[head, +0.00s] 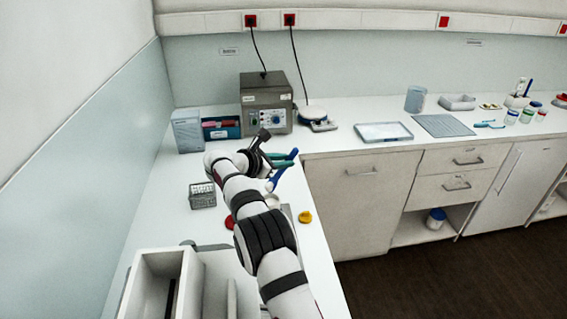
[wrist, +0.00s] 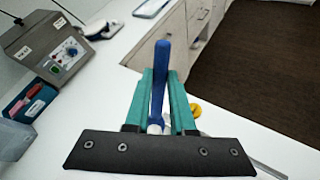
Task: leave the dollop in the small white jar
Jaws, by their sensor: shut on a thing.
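My gripper (head: 287,160) is shut on a blue-handled tool (head: 279,174) above the left bench. In the wrist view, the blue handle (wrist: 162,72) stands between the teal fingers of my gripper (wrist: 162,76). The tool's lower end is mostly hidden by the fingers and the dark gripper body, so I cannot see whether a dollop is on it. A small whitish round thing, perhaps the small white jar (head: 272,200), shows below the tool, partly hidden by my arm. Its inside cannot be made out.
A yellow lid-like piece (head: 305,217) and a red one (head: 229,222) lie on the left bench. A grey wire rack (head: 202,195) stands left of my arm. A grey control box (head: 266,102) and a balance-like device (head: 316,117) stand behind. A tray (head: 383,132) lies on the back bench.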

